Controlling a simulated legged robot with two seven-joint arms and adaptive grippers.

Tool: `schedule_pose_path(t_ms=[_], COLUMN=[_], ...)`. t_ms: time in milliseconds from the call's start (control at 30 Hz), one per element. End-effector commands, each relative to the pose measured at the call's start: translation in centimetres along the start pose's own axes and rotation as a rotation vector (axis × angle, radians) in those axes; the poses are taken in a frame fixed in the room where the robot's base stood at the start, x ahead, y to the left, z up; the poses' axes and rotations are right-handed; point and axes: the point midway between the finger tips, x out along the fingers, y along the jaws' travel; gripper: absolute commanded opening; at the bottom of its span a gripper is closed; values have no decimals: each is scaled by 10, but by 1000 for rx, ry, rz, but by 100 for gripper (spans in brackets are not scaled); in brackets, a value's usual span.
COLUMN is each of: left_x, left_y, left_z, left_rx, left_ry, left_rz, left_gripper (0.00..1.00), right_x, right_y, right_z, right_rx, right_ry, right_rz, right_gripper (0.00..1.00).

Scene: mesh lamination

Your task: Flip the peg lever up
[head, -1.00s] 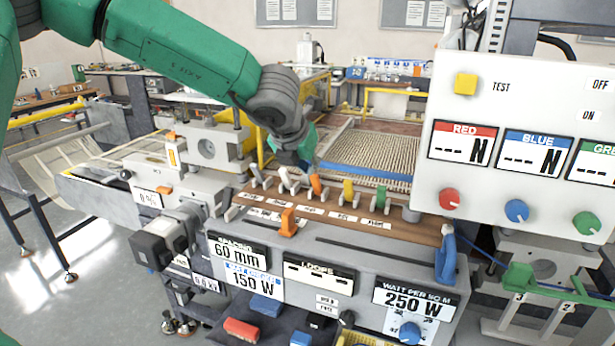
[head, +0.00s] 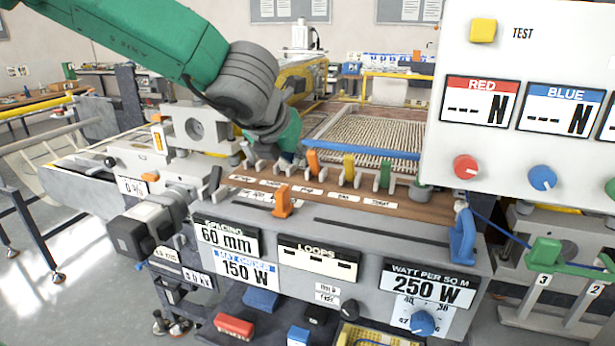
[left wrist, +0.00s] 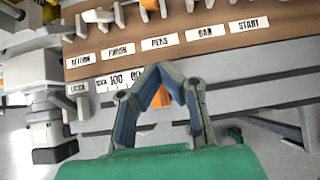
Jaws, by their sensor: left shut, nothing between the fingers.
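The peg lever is taken as the orange lever (head: 313,162) in the lever row on the brown panel strip (head: 408,207). Its lower end shows in the left wrist view (left wrist: 150,4), above the PEGS label (left wrist: 160,42). A yellow lever (head: 349,167) and a green lever (head: 385,174) stand to its right. My left gripper (head: 289,158) is at the row, just left of the orange lever; contact cannot be told. In the left wrist view my left gripper (left wrist: 160,70) has its fingertips together, empty, below the PEGS label. My right gripper is out of view.
An orange slider (head: 283,202) stands on the panel in front of the levers. A control box (head: 430,120) with knobs stands at the right. A blue handle (head: 462,238) is at the panel's right end. The mesh bed (head: 375,135) lies behind.

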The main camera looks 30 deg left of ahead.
Motion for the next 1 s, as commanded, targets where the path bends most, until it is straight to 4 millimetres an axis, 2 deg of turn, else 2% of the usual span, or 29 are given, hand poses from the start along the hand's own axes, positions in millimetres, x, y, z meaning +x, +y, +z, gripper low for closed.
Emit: schedule_pose_path(t_ms=[33, 100, 567, 767, 1000], left_x=[1, -2, 2, 30, 82], left_y=[0, -1, 1, 2, 2], left_z=[-6, -9, -9, -10, -9], left_rx=[1, 1, -4, -3, -2], left_ry=[-9, -15, -15, -12, -13], left_rz=[3, 5, 4, 5, 6], left_gripper=[0, 0, 0, 0, 0], right_x=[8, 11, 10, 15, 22], right_y=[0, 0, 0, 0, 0], right_z=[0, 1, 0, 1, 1], right_rx=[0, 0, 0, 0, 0], right_ry=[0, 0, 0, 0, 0], right_rz=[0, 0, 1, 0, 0], right_gripper=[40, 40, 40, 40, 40])
